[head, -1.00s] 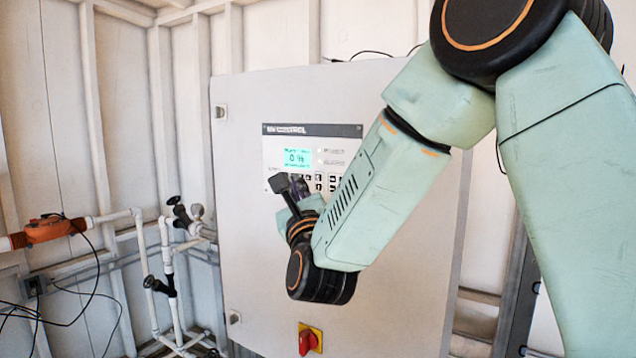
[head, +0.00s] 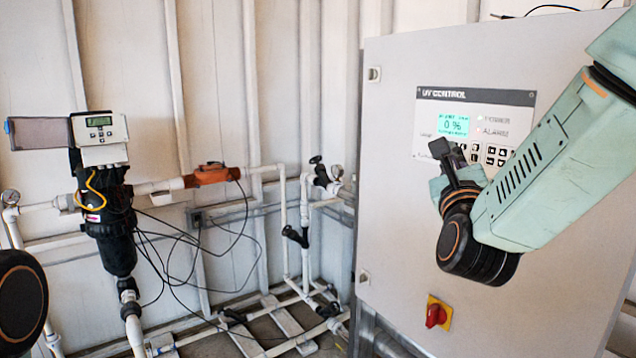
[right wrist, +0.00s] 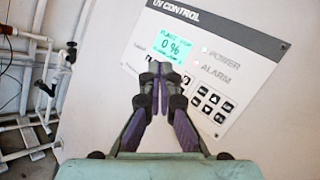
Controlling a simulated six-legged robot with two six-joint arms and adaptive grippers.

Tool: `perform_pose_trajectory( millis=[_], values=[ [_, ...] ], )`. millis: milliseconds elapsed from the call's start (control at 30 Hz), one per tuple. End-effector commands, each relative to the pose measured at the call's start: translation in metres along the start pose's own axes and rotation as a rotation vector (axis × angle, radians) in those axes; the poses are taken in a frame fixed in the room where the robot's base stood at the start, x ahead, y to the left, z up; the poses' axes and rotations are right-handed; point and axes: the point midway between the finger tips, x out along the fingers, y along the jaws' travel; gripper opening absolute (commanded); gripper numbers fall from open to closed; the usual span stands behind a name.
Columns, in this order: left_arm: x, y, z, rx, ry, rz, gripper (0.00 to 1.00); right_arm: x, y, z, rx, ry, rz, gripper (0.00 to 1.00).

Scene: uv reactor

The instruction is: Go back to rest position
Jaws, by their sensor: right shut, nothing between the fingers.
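My right gripper (head: 452,165) is in front of the keypad area of the UV control panel (head: 472,130). In the right wrist view its dark and purple fingers (right wrist: 160,82) are together and empty, over the lower part of the display and the left keys. I cannot tell whether the tips touch the panel. The green display (right wrist: 170,46) reads 0 %. A dark round joint of my left arm shows at the lower left edge of the head view; my left gripper is out of view.
The grey control cabinet (head: 400,230) carries a red and yellow rotary switch (head: 437,313). To the left stand white pipes (head: 283,215) with valves, an orange fitting (head: 211,174), loose black cables and a black reactor unit (head: 110,235) with a small display box (head: 99,127).

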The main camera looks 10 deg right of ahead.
Motion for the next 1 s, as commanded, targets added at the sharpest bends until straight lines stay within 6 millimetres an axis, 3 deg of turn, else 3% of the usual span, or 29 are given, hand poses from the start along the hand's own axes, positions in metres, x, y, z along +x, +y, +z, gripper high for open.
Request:
perform_pose_trajectory(
  millis=[167,467,667,867,1000],
  values=[
    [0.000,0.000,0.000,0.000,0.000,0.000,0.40,0.000,0.005,-0.004,-0.178,0.015,0.023,0.00],
    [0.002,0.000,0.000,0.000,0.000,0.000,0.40,-0.018,0.046,-0.034,-0.828,0.036,0.245,0.00],
    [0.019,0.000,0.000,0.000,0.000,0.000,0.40,-0.060,0.102,-0.102,-1.292,-0.013,0.510,0.00],
    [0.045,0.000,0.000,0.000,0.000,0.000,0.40,-0.133,0.160,-0.196,-1.709,-0.164,0.849,0.00],
    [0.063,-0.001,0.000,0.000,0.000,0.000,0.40,-0.193,0.191,-0.259,-1.915,-0.318,1.087,0.00]
  ],
)
